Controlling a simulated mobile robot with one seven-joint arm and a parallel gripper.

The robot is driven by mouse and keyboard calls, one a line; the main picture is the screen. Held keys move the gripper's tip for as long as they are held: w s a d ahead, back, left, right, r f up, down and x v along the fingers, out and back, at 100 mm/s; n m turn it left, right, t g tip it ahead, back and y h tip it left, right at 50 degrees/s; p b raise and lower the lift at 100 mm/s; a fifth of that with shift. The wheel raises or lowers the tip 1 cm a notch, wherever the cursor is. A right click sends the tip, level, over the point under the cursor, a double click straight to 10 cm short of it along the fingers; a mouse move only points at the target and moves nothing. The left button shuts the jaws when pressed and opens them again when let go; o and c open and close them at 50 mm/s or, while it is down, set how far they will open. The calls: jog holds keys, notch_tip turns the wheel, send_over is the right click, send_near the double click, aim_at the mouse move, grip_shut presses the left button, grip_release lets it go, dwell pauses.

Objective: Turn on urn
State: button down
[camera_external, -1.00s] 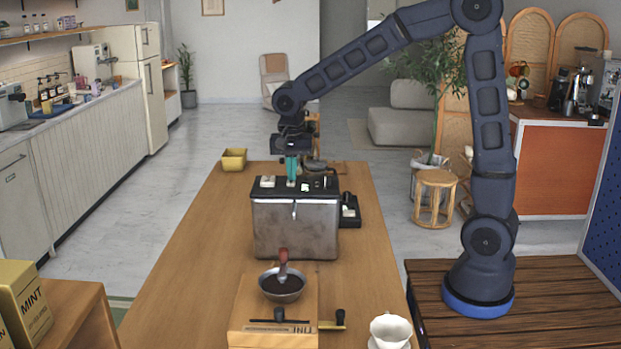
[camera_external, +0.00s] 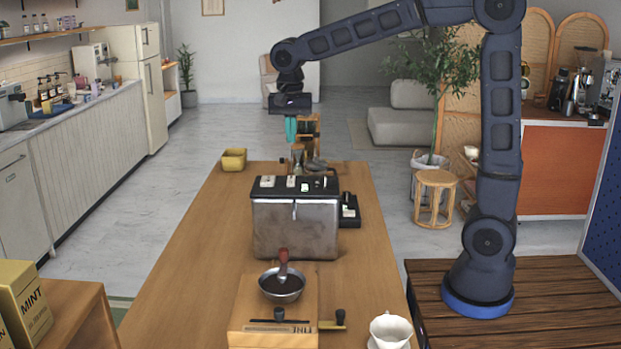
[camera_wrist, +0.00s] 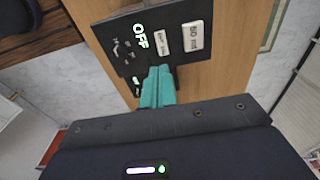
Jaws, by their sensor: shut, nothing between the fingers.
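The urn (camera_external: 295,228) is a metal box with a black top, standing on the long wooden table. Its top panel shows in the wrist view (camera_wrist: 120,52) with a lit green "OFF" (camera_wrist: 139,36) and two pale labelled buttons (camera_wrist: 192,36). A smaller lit mark (camera_wrist: 136,80) lies near the panel's edge. My gripper (camera_external: 291,138) has teal fingers, shut and empty, raised above the urn's top and apart from it. In the wrist view the shut fingers (camera_wrist: 158,72) overlap the panel's near edge and hide part of it.
A black device (camera_external: 349,211) sits right of the urn. A bowl of dark grounds (camera_external: 291,292) on a wooden box and a white cup (camera_external: 390,330) are nearer. A yellow container (camera_external: 233,159) stands at the far left. The table's left side is clear.

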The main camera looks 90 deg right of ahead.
aim_at(291, 177)
jog(key=shift+a+r, duration=0.1)
jog(key=shift+r, duration=1.25)
jog(key=shift+w, duration=0.1)
jog(key=shift+w+r+h, duration=0.1)
jog(key=shift+w+h, duration=0.1)
jog(key=shift+h, duration=0.2)
jog(key=f, duration=0.4)
jog(key=d+f, duration=0.1)
jog(key=f, duration=0.4)
jog(key=d+f, duration=0.1)
jog(key=f, duration=0.3)
jog(key=shift+d+f, duration=0.15)
jog(key=shift+f, duration=0.25)
jog(key=shift+d+f, duration=0.1)
